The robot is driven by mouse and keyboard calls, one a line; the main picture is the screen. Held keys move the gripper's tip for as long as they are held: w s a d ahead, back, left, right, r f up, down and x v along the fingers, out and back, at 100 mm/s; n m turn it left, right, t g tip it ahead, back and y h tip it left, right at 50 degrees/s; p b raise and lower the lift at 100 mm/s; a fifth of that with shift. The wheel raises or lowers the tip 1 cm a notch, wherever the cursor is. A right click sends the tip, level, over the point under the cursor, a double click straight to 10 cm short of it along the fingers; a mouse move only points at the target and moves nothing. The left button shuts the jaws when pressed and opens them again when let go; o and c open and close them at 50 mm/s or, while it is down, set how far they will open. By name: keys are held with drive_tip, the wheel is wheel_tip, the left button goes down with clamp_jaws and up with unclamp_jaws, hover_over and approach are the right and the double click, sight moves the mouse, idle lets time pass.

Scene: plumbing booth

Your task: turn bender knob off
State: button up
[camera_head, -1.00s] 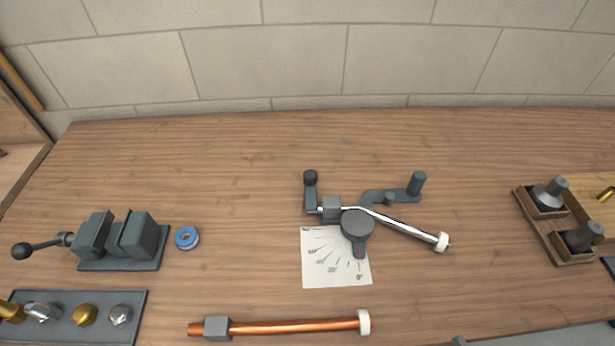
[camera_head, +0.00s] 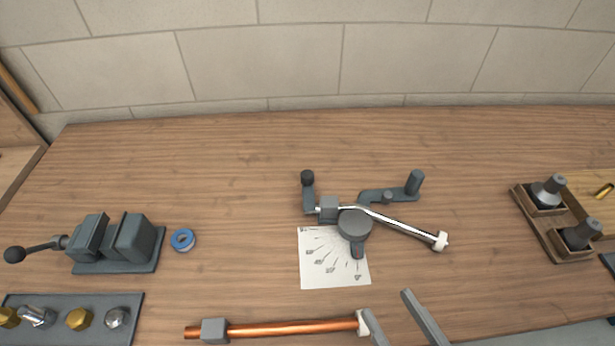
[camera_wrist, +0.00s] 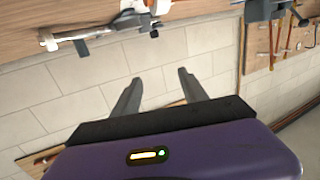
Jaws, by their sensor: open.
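The pipe bender (camera_head: 355,222) stands on the middle of the workbench, with a round grey disc, a bent silver pipe (camera_head: 408,228) through it and a grey arm (camera_head: 392,194) to the right. A black knob (camera_head: 307,178) tops its upright post at the left. A dark pointer on the disc lies over the paper angle chart (camera_head: 318,275). My gripper (camera_head: 390,308) shows at the bottom edge, fingers apart and empty, in front of the bender and apart from it. In the wrist view my gripper (camera_wrist: 158,85) is open over the wall; the bender is partly in view at the top.
A copper pipe (camera_head: 280,328) with a white end lies at the front, close to my left finger. A vise (camera_head: 118,243) and blue tape roll (camera_head: 183,240) are at the left. A wooden holder (camera_head: 545,232) with grey tools stands at the right. The bench behind the bender is clear.

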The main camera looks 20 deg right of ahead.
sight(308, 177)
drive_tip(key=w+a+r+n+b, duration=0.1)
drive_tip(key=w+a+n, duration=0.3)
drive_tip(key=w+n, duration=0.65)
drive_tip(key=w+a+r+n, duration=0.1)
drive_tip(key=w+a+n, duration=0.3)
drive_tip(key=w+n, duration=0.7)
drive_tip(key=w+d+f+n+g+h, duration=0.1)
drive_tip(key=w+n, duration=0.1)
drive_tip(key=n, duration=0.1)
drive_tip(key=w+d+f+n+g+h, duration=0.1)
drive_tip(key=w+d+f+n+h, duration=0.1)
drive_tip(key=n, duration=0.1)
drive_tip(key=w+d+f+n+g+h, duration=0.1)
drive_tip(key=w+n+g, duration=0.1)
drive_tip(key=n, duration=0.1)
drive_tip(key=shift+w+d+f+h, duration=0.1)
drive_tip(key=shift+d+f+h, duration=0.05)
drive_tip(key=shift+d+h, duration=0.2)
drive_tip(key=shift+d+f+n+g, duration=0.2)
drive_tip(key=shift+f+n+g, duration=0.1)
drive_tip(key=shift+n, duration=0.35)
drive_tip(key=shift+b+x, duration=0.45)
drive_tip(key=shift+x, duration=3.3)
drive_tip(key=shift+r, duration=0.1)
clamp_jaws()
